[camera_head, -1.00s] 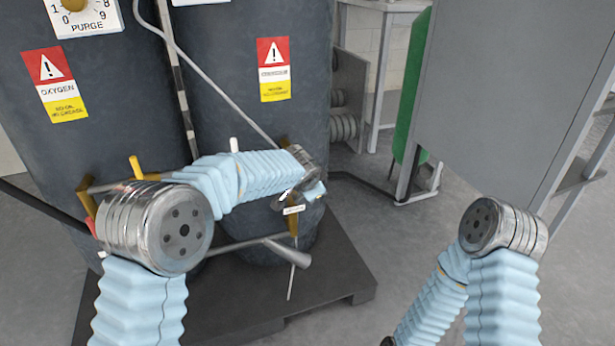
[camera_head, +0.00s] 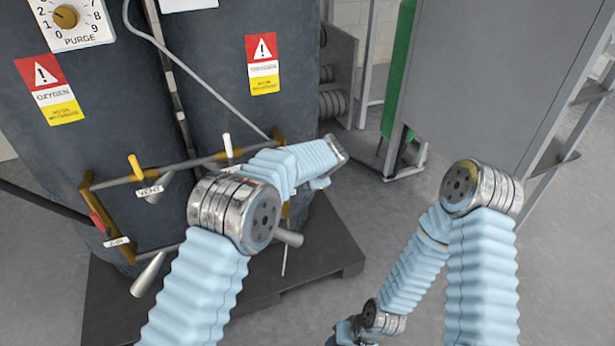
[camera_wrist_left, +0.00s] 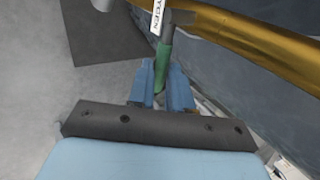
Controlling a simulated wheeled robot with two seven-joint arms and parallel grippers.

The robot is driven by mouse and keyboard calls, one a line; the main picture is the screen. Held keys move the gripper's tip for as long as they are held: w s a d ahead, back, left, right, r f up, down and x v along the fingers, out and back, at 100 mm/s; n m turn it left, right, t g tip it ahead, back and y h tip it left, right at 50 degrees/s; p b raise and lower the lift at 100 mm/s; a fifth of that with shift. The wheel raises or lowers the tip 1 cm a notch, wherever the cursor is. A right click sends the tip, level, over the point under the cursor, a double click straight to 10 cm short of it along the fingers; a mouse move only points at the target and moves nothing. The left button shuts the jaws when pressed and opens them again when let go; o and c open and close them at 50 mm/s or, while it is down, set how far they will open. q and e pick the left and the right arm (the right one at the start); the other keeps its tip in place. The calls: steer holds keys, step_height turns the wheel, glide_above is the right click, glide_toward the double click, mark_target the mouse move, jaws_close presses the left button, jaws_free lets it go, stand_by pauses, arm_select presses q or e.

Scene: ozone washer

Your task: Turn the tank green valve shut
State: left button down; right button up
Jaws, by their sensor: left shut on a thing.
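The green valve handle (camera_wrist_left: 162,66) shows in the left wrist view, below a white tag (camera_wrist_left: 157,17) on the brass pipe. My left gripper (camera_wrist_left: 163,87) has its two blue fingers on either side of the handle and is shut on it. In the head view my left arm reaches across the front of the dark tanks (camera_head: 225,85). Its wrist hides the green handle and the left gripper there.
The pipework carries a yellow handle (camera_head: 135,166), a white handle (camera_head: 228,146) and a red handle (camera_head: 97,222). The tanks stand on a dark pallet (camera_head: 330,262). A grey cabinet (camera_head: 490,75) stands at the right. Bare floor lies between the pallet and my right arm.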

arm_select(q)
steer(key=c, duration=1.3)
jaws_free()
steer(key=v, duration=1.3)
steer(key=shift+s+r+b, duration=0.2)
steer(key=shift+r+b, duration=0.1)
